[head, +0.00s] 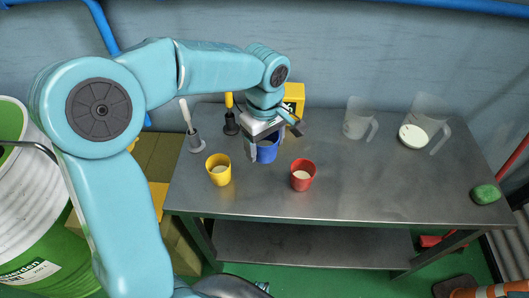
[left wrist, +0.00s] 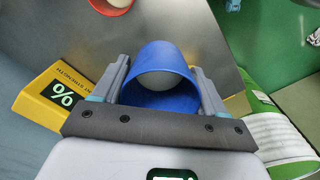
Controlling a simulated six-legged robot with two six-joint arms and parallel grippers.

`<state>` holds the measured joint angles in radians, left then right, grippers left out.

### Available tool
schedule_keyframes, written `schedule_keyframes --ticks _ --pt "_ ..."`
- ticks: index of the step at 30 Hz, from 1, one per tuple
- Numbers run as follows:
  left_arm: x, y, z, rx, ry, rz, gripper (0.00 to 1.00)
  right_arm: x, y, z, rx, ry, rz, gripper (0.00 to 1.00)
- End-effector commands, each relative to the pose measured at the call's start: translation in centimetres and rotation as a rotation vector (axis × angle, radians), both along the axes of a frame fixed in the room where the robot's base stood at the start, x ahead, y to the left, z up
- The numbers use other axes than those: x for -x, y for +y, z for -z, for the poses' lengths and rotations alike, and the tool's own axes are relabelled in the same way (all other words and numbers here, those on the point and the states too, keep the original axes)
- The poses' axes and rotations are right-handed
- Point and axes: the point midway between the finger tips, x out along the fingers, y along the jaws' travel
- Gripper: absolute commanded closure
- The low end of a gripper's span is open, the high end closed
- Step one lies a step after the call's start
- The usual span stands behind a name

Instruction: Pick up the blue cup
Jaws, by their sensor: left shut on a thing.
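The blue cup (head: 266,152) is at the left part of the steel cart top (head: 345,199), between a yellow cup (head: 219,170) and a red cup (head: 302,175). My left gripper (head: 267,148) reaches down over it from behind, with its fingers on either side of the cup. In the left wrist view the blue cup (left wrist: 161,72) sits between the two fingers (left wrist: 164,83), and something pale shows inside it. The gripper is shut on the cup. I cannot tell whether the cup's base touches the cart top. My right gripper is not in view.
A yellow box (head: 294,98) and two upright tools in grey holders, one at the left (head: 195,142), stand behind the cups. Two clear jugs (head: 358,118) (head: 424,124) stand at the back right. A green lump (head: 486,194) lies at the right edge. The middle right is clear.

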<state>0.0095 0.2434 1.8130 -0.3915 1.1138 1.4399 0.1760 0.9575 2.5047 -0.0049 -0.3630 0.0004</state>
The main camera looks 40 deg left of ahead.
Motion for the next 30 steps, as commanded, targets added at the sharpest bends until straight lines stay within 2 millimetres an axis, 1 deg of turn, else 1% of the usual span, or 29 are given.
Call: schedule_keyframes --ticks 1,6,15,21,30 --pt "-0.1 0.0 -0.9 0.000 -0.004 0.000 0.59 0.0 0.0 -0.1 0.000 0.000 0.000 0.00" --pt "-0.1 0.0 -3.0 0.000 -0.003 0.000 0.59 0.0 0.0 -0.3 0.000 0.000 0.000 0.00" --pt "0.0 0.0 -5.6 0.000 -0.002 0.000 0.59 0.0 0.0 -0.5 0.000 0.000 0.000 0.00" --pt "0.0 0.0 -6.6 0.000 -0.001 0.000 0.59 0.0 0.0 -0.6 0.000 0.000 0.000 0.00" --pt "0.0 0.0 -7.0 0.000 0.000 0.000 0.59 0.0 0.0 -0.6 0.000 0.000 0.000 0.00"
